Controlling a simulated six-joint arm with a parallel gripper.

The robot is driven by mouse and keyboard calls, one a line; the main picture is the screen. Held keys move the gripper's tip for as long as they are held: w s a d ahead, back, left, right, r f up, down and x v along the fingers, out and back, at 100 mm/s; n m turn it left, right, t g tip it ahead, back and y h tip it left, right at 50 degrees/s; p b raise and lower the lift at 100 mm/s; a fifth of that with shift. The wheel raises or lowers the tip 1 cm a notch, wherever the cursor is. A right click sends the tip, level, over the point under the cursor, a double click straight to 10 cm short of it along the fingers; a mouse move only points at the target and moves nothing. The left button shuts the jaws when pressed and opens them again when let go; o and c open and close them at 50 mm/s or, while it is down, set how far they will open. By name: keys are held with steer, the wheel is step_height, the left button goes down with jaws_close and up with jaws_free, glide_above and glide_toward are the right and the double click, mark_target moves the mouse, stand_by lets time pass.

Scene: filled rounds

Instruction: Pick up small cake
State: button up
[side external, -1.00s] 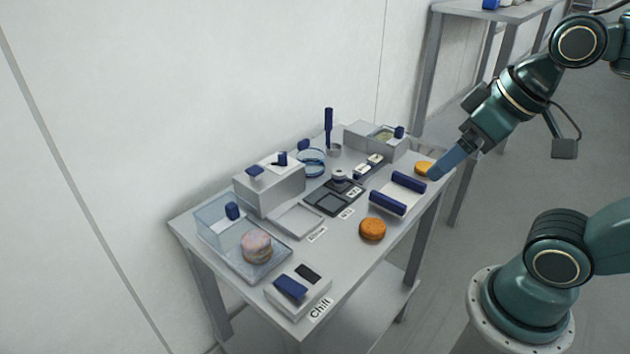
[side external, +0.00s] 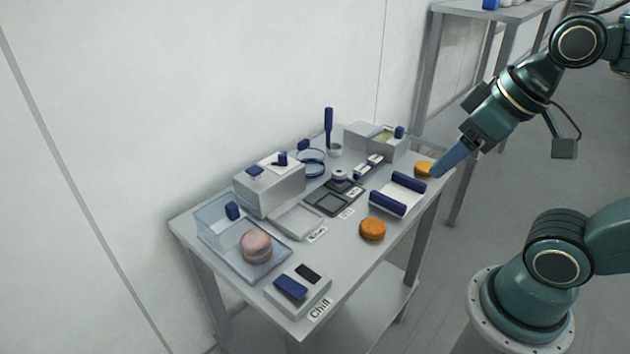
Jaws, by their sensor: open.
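Two small orange-brown cakes are on the grey table. One cake (side external: 424,168) lies at the table's right end, partly hidden behind my gripper's fingers. The other cake (side external: 373,229) lies near the front edge and looks whole. A larger pinkish-brown round (side external: 256,246) sits on a clear tray (side external: 275,262) at the left end. My gripper (side external: 437,173) points down and left, with its blue fingers just beside the right-end cake in the picture. It is open and holds nothing that I can see. I cannot tell whether the fingers touch that cake.
A white holder with two dark blue rollers (side external: 398,195) stands between the orange cakes. A shallow grey tray (side external: 297,222), a dark scale-like plate (side external: 328,203) and grey boxes (side external: 270,190) fill the back.

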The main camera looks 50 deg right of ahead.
steer(key=n+g, duration=0.2)
steer(key=g, duration=0.4)
glide_above(254, 239)
step_height(254, 239, down, 12)
steer(key=shift+f, duration=0.1)
steer(key=shift+f, duration=4.3)
